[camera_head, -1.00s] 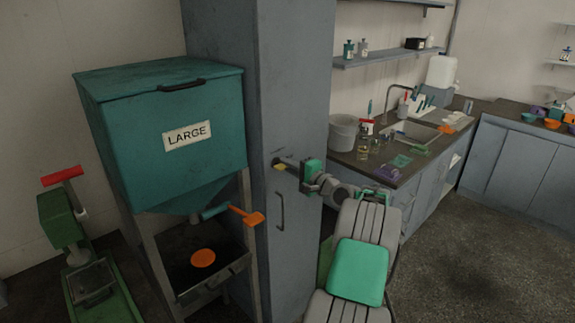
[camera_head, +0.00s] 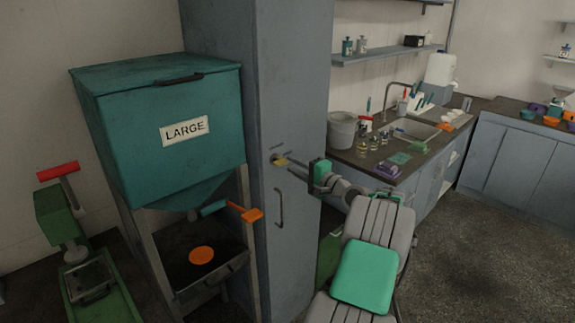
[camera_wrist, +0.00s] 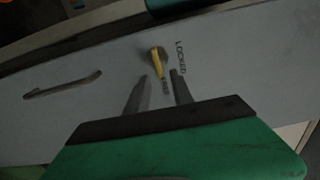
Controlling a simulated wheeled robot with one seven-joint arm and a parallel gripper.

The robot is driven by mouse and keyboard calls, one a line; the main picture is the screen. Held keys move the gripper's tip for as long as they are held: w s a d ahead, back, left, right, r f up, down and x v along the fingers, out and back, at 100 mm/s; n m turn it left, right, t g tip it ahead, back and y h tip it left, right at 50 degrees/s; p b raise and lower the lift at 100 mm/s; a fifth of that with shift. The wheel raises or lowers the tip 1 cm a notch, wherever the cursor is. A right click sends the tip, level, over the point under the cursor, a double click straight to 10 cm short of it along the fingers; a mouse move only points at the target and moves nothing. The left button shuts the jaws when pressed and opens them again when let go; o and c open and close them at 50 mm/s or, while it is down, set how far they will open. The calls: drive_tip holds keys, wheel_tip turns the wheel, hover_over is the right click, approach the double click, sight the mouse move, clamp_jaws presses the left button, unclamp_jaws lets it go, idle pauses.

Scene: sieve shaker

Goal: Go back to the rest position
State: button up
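My gripper (camera_head: 297,171) is in front of the tall grey cabinet (camera_head: 288,100), at the height of its lock. In the wrist view the two fingers of my gripper (camera_wrist: 160,73) stand apart with nothing held. A small yellow key (camera_head: 281,161) sits in the cabinet lock. In the wrist view the yellow key (camera_wrist: 157,62) is just beyond the fingertips, beside the word LOCKED. My arm reaches from the lower right, with a green panel on it.
A teal hopper marked LARGE (camera_head: 190,105) stands left of the cabinet, with an orange-handled valve (camera_head: 246,213) close by. A green machine with a red handle (camera_head: 62,210) is at far left. A sink counter (camera_head: 400,165) is behind right. Floor at lower right is clear.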

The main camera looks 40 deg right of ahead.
drive_tip(key=s, duration=0.3)
drive_tip(key=shift+s, duration=0.35)
